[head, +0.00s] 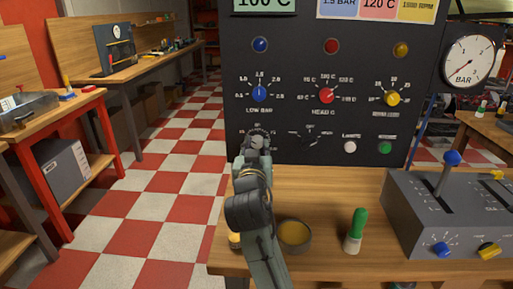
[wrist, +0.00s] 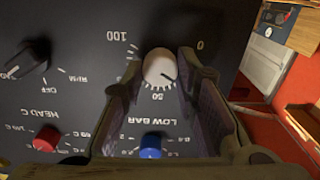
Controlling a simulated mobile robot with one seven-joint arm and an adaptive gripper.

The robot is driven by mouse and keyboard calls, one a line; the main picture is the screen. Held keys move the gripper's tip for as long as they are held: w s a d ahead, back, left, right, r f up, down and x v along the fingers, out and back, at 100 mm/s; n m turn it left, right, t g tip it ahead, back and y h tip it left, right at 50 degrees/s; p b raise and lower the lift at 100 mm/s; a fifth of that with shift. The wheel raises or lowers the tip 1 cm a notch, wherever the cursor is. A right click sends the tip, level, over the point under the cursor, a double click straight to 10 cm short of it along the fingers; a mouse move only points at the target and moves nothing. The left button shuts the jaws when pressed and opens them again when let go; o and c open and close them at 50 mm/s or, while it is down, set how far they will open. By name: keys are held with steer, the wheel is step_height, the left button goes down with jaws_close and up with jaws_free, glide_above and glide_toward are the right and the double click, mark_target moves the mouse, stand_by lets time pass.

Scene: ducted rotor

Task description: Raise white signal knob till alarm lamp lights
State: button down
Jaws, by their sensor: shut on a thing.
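The white signal knob (wrist: 160,68) sits on the dark panel, inside a dial marked 0, 50 and 100 that appears upside down in the wrist view. A dark mark on its face points to the lower right there, between the 50 and 0 labels. My gripper (wrist: 162,80) is shut on the knob, one finger on each side. In the head view my gripper (head: 258,147) covers most of the knob. Three lamps, blue (head: 260,44), red (head: 331,46) and amber (head: 401,50), run across the panel above; none glows clearly. I cannot tell which is the alarm lamp.
Blue (head: 259,93), red (head: 326,95) and yellow (head: 392,98) knobs sit above. A black selector (wrist: 27,57) is beside the dial. A round tin (head: 295,236), green-topped bottle (head: 356,230) and grey lever box (head: 440,215) stand on the bench.

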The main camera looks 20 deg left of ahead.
steer(key=shift+a+m, duration=0.1)
steer(key=shift+m, duration=0.5)
steer(key=shift+m+p, duration=0.4)
steer(key=shift+m, duration=0.3)
steer(key=c, duration=1.2)
jaws_free()
steer(key=shift+c, duration=0.2)
steer(key=v, duration=0.7)
steer(key=shift+s, duration=0.3)
